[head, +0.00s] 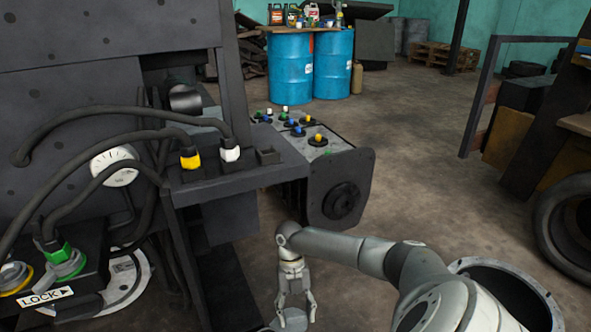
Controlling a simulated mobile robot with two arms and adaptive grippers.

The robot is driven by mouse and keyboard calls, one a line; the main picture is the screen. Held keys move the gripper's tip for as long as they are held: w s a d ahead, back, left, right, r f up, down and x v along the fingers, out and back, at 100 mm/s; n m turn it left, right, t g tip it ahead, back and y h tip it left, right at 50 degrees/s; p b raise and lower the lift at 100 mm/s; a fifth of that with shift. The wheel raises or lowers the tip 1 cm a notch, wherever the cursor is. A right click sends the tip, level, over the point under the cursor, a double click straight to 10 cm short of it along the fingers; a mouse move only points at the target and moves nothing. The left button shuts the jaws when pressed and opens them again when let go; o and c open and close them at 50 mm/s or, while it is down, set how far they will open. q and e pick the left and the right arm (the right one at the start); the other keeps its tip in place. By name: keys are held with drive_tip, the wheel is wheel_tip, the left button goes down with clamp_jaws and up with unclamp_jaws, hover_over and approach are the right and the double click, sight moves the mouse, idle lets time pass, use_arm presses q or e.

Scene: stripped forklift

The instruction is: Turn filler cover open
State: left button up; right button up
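No part is plainly marked as the filler cover. A grey round disc (290,321) lies just below my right gripper and is cut by the bottom edge; I cannot tell if it is the cover. My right gripper (296,308) points down with its fingers apart and nothing visible between them. Whether it touches the disc is unclear. At the lower left, a round silver cap with a yellow ring (14,277) sits by a label (46,297) reading "LOCK" with an arrow. My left gripper is not in view.
The dark forklift body (95,75) fills the left, with a gauge (114,165), hoses, and yellow, white and green connectors. A grey block (340,187) with coloured plugs stands behind my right arm. Blue barrels (290,68) are at the back. Open floor lies right of centre; a tyre (553,222) stands far right.

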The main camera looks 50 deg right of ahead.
drive_tip(key=shift+o, duration=1.1)
drive_tip(key=v, duration=1.2)
